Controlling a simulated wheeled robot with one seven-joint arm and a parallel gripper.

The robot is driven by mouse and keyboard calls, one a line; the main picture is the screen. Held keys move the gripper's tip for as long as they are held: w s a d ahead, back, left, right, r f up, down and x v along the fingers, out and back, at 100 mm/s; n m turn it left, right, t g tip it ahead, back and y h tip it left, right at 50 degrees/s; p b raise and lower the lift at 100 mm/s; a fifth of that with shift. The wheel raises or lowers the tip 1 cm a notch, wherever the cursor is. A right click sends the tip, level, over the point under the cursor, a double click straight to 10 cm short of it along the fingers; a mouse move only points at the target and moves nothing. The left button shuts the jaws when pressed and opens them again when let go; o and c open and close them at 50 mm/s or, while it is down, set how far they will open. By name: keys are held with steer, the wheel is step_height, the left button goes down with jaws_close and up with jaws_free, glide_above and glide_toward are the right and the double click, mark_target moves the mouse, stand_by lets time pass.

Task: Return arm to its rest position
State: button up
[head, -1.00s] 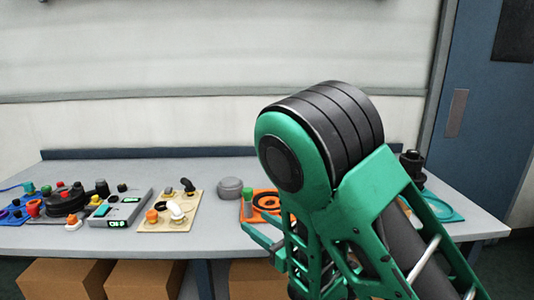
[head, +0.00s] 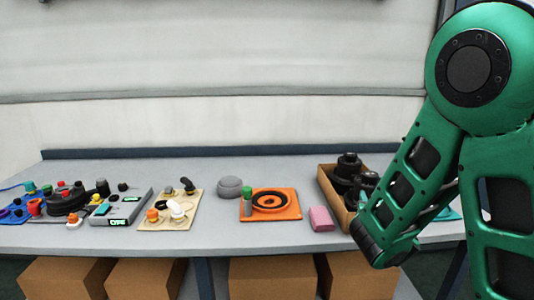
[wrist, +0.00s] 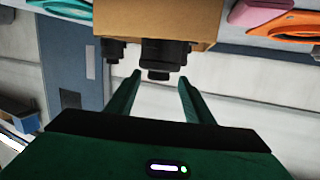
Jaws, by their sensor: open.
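My green arm (head: 425,165) stands folded at the right side of the head view, its elbow high and its lower part reaching down in front of the bench's right end. My gripper's fingers do not show clearly in the head view. In the wrist view my gripper (wrist: 158,92) is open, with two green fingers apart and nothing between them. The wrist picture is turned over, so the bench things hang from its top edge. A cardboard box (head: 328,189) with black parts (head: 348,166) lies behind my arm and also shows beyond the fingers in the wrist view (wrist: 160,18).
A grey bench (head: 275,236) carries an orange plate (head: 290,210), a pink block (head: 320,218), a grey round lid (head: 229,187), a beige board (head: 160,222) and a grey device (head: 135,203). Cardboard boxes (head: 272,280) stand underneath. A blue door (wrist: 70,65) shows in the wrist view.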

steer(key=s+d+f+m+g+h, duration=0.1)
steer(key=s+d+f+m+g, duration=0.2)
steer(key=s+d, duration=0.45)
steer(key=s+d+f+m+g+h, duration=0.1)
steer(key=s+d+f+m+g, duration=0.1)
steer(key=s+d+g, duration=0.6)
steer(key=s+a+r+n+g+y, duration=0.1)
steer(key=s+a+g+y, duration=0.1)
steer(key=s, duration=1)
steer(key=s+a+r+n+g+y, duration=0.1)
steer(key=s+a+y, duration=0.3)
steer(key=s, duration=0.8)
steer(key=shift+a+g, duration=0.45)
steer(key=shift+g, duration=0.25)
steer(key=shift+w+f, duration=0.2)
steer(key=shift+w, duration=0.5)
